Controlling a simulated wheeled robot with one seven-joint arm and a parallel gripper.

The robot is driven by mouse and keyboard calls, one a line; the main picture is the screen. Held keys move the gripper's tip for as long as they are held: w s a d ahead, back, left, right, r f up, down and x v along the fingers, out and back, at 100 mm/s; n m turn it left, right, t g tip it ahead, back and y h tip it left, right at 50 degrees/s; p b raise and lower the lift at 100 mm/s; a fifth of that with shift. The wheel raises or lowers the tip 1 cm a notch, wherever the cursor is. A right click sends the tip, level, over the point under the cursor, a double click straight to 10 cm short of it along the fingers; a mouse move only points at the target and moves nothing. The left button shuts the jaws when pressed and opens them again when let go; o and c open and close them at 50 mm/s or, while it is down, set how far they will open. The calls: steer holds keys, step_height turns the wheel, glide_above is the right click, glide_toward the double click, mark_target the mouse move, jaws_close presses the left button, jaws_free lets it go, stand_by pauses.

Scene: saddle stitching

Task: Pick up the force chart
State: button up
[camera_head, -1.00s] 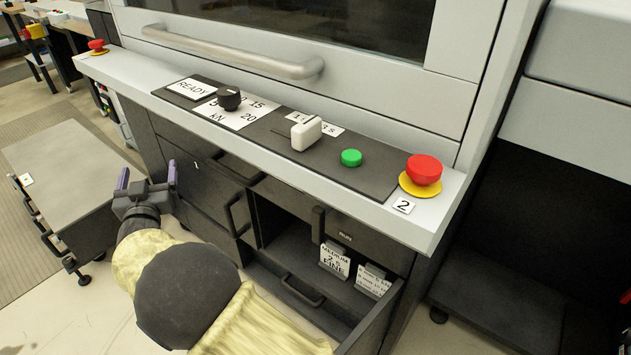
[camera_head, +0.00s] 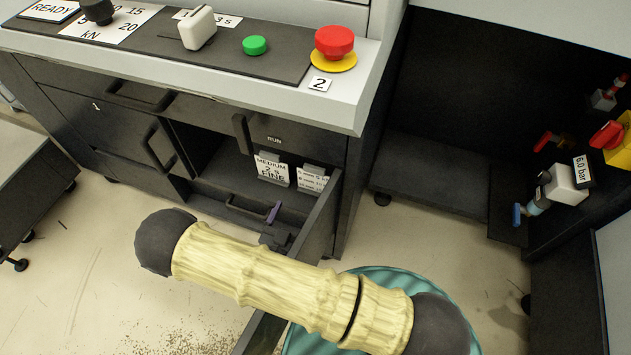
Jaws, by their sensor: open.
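Two white printed cards stand upright in dark holders inside the open cabinet compartment. The left card (camera_head: 272,171) reads "MEDIUM 2 s FINE". The right card (camera_head: 313,180) has several lines of small print, partly cut off by the open door. I cannot read which card is the force chart. My gripper (camera_head: 273,213) is open, low at the compartment's front, just below and in front of the cards and apart from them. One purple finger shows; the rest is partly hidden by my arm and the door edge.
The open door (camera_head: 318,220) stands out right of the gripper. A control ledge above carries a white lever (camera_head: 197,28), green button (camera_head: 255,45) and red emergency button (camera_head: 334,41). A teal round object (camera_head: 385,275) lies under my arm. An air unit (camera_head: 568,183) is at right.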

mark_target(313, 169)
steer(key=shift+w, duration=0.1)
steer(key=b+x, duration=0.2)
steer(key=x, duration=0.9)
steer(key=shift+w+f+b, duration=0.1)
steer(key=shift+w+b, duration=0.15)
steer(key=shift+b, duration=0.05)
steer(key=shift+w+d, duration=0.1)
steer(key=shift+w, duration=0.2)
steer(key=x, duration=0.1)
steer(key=b+x, duration=0.1)
steer(key=x, duration=0.3)
steer(key=shift+w+r+b, duration=0.15)
steer(key=shift+r+b, duration=0.2)
steer(key=shift+c, duration=0.4)
steer(key=c, duration=1.3)
